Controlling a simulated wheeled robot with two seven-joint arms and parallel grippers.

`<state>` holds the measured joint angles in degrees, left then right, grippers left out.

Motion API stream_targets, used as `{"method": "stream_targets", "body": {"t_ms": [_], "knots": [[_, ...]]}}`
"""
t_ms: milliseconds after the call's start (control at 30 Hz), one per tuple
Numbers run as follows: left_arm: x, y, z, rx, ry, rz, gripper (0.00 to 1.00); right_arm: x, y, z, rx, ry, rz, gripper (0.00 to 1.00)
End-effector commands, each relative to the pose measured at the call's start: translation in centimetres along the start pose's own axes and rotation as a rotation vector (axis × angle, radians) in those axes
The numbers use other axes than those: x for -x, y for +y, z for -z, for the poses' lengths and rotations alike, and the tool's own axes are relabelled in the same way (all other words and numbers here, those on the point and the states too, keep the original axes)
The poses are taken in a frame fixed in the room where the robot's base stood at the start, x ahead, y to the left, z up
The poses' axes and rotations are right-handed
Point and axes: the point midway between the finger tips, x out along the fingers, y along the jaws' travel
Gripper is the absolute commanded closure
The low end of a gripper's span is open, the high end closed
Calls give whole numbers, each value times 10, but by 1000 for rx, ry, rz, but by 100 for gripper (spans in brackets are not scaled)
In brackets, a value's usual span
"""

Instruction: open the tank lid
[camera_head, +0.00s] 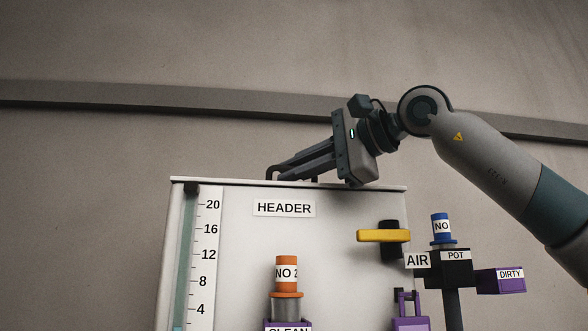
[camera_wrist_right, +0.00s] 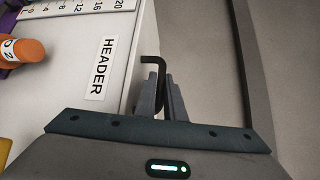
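The white tank (camera_head: 330,215) marked HEADER stands in the middle of the head view, with its thin lid (camera_head: 225,182) lying level along the top edge. A dark bent lid handle (camera_head: 269,172) stands up at the lid's front; it also shows in the right wrist view (camera_wrist_right: 151,59). My right gripper (camera_head: 276,174) reaches in from the right, low over the lid. In the wrist view its fingers (camera_wrist_right: 161,84) lie close on both sides of the handle's upright part and look shut on it. My left gripper is not in view.
On the tank front are a level scale (camera_head: 207,255), an orange-capped part (camera_head: 287,275) and a yellow lever (camera_head: 383,236). A black POT box (camera_head: 450,270) with a blue cap (camera_head: 440,226) and a purple DIRTY box (camera_head: 501,281) stand at right. A wall rail (camera_head: 150,98) runs behind.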

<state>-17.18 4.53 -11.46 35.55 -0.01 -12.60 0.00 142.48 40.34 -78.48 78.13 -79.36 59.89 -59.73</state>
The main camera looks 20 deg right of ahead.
Motion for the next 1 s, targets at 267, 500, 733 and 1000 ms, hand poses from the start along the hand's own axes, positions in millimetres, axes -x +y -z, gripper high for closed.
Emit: {"method": "stream_targets", "body": {"t_ms": [267, 500, 733, 1000], "knots": [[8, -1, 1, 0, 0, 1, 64, -1, -9, 0, -1, -1, -1, 100], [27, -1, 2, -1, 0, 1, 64, -2, -31, 1, -2, -1, 0, 100], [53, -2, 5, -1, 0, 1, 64, -8, -59, 6, -1, 0, 1, 100], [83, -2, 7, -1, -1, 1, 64, -16, -83, 14, -1, 1, 0, 100]]}}
